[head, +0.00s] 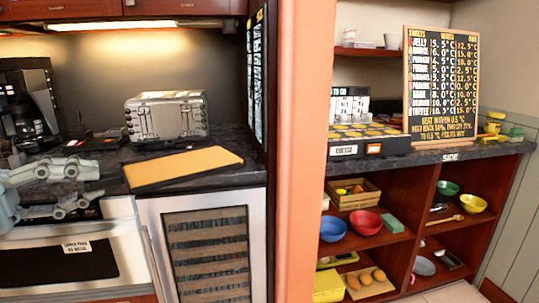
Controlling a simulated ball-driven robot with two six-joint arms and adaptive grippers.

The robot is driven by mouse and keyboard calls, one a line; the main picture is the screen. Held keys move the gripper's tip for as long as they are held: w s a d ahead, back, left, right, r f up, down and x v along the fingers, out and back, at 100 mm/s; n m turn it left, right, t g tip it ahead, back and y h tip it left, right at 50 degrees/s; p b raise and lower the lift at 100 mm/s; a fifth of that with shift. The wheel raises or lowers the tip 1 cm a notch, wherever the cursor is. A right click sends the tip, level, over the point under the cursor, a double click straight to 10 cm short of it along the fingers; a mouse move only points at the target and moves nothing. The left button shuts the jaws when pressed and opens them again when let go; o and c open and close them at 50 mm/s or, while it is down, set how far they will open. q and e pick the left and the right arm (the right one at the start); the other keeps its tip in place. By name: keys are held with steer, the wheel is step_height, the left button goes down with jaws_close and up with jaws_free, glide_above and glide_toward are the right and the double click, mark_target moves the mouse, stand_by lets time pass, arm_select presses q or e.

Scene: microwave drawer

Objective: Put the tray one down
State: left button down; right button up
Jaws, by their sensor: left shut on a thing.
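My left gripper (100,187) comes in from the left edge, in front of the counter, with one finger above the other. Its fingertips appear just left of the tray, with a narrow gap between them and the tray in this view. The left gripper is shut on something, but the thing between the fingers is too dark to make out. My right gripper is out of view.
A silver toaster (166,116) stands behind the tray and a black coffee maker (30,105) at the back left. Below are a white drawer front (125,250) and a glass-fronted cabinet (210,255). An orange post (303,150) separates the shelves (400,240) of bowls and food.

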mark_target(106, 183)
arm_select(q)
steer(key=d, duration=0.4)
steer(key=shift+s+r, duration=0.2)
steer(key=shift+s, duration=0.1)
steer(key=shift+d+f+n+t+y+b, duration=0.1)
steer(key=shift+f+n+t+y+b, duration=0.35)
steer(key=shift+n+t+y, duration=0.55)
steer(key=shift+d+f+n+t+y+b, duration=0.1)
steer(key=shift+f+n+t+y+b, duration=0.3)
steer(key=shift+n+t+y, duration=0.5)
steer(key=shift+f+n+t+y+b, duration=0.4)
steer(key=shift+n+t+y, duration=0.4)
steer(key=shift+t+y, duration=0.3)
steer(key=shift+w+a+y, duration=0.1)
steer(key=shift+y, duration=0.2)
